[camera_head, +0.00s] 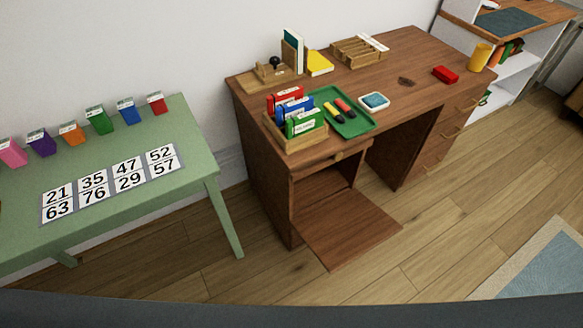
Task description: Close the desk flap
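The brown wooden desk (420,80) stands against the white wall, right of the middle of the view. Its flap (350,228) is a flat brown panel at the lower front of the left pedestal. The flap is folded down and out, roughly level, leaving the compartment (320,187) behind it open. The inside of the compartment looks empty where it shows. A drawer front (330,160) with a small handle sits above the opening. Neither of my grippers shows in this view.
A green table (120,215) with number cards and several coloured boxes stands left of the desk. A green tray (362,127) and file box (290,140) sit on the desktop. A white shelf (515,75) stands right. Wooden floor before the flap is clear; a rug (545,265) lies right.

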